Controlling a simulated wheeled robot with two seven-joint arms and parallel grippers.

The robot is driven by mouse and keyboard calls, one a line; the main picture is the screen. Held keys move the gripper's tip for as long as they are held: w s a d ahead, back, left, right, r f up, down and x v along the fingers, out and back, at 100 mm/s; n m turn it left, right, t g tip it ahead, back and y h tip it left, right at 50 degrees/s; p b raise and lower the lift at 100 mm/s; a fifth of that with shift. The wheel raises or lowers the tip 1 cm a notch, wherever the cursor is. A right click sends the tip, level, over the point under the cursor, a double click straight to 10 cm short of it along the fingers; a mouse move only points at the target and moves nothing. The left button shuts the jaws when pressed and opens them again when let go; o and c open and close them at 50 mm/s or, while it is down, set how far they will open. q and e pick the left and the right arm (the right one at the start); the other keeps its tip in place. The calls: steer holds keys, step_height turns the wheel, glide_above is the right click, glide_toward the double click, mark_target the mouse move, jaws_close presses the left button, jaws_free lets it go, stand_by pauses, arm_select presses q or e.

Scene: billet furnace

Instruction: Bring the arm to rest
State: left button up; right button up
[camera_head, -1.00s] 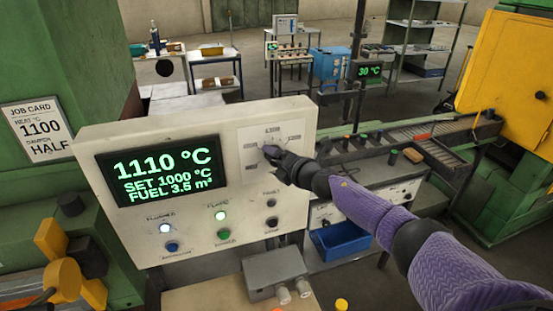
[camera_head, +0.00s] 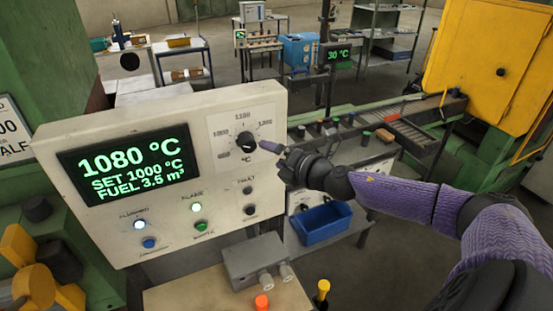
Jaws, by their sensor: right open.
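My right arm comes in from the lower right, with purple sleeved links. My right gripper (camera_head: 272,148) is open and empty, just to the right of the black temperature knob (camera_head: 247,147) on the cream control panel (camera_head: 60,235). The green display (camera_head: 130,172) reads 1080 °C, SET 1000 °C, and fuel about 3.5 m³. My left gripper is not in view.
A grey box (camera_head: 255,262) with two knobs stands below the panel, near an orange button (camera_head: 262,302) and a yellow-topped lever (camera_head: 323,288). A blue bin (camera_head: 322,223) sits beneath the arm. A roller conveyor (camera_head: 410,135) leads to the yellow machine door (camera_head: 480,60).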

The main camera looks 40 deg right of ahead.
stand_by(0.3)
steer(key=s+a+f+m+g+h, duration=0.4)
steer(key=s+a+f+m+g, duration=0.3)
steer(key=s+a+f+m, duration=0.85)
steer(key=s+a+r+m+g+y, duration=0.25)
steer(key=s+m+g, duration=0.35)
steer(key=s, duration=0.4)
step_height(320, 180, down, 42)
steer(key=s+r+m+b, duration=0.1)
steer(key=s+b, duration=0.2)
steer(key=b, duration=1.9)
steer(key=s+d+f+b, duration=0.1)
steer(key=s+f+b, duration=0.3)
steer(key=f, duration=0.4)
steer(key=s+f+g+b, duration=0.1)
steer(key=s+f+b, duration=0.3)
steer(key=f, duration=0.5)
steer(key=s+d+f+g+b, duration=0.1)
steer(key=s+f+b, duration=0.4)
steer(key=f+b, duration=0.2)
steer(key=shift+d+f, duration=0.35)
steer(key=shift+f, duration=0.6)
